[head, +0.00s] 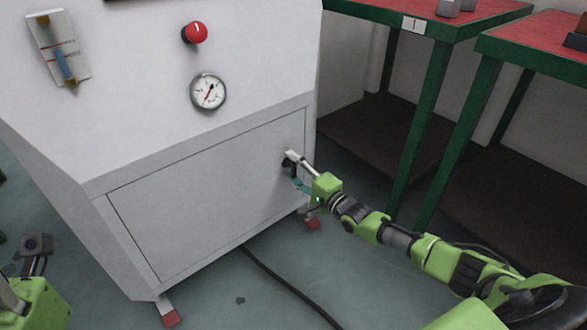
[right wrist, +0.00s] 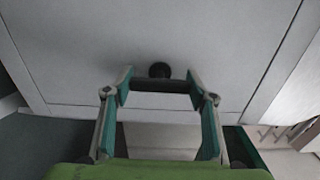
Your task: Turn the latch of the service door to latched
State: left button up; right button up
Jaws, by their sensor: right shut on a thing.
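The grey service door (head: 205,205) sits flush in the lower front of the white generator cabinet. Its dark latch (head: 287,163) is near the door's right edge and mostly hidden by my right gripper (head: 293,170). In the right wrist view, the latch (right wrist: 160,71) shows as a round dark knob with a dark bar lying across between the fingertips. My right gripper (right wrist: 160,87) is shut on that bar, one finger at each end. My left gripper (head: 36,246) shows only in part at the lower left edge, and its jaw opening is not clear.
A red knob (head: 195,32), a pressure gauge (head: 208,91) and a level gauge (head: 59,48) are on the cabinet above the door. Green-legged tables (head: 420,120) stand at the right behind my right arm. A black cable (head: 285,284) lies on the floor.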

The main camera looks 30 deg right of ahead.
jog(key=o, duration=1.6)
jog(key=shift+d, duration=0.1)
jog(key=v, duration=1.2)
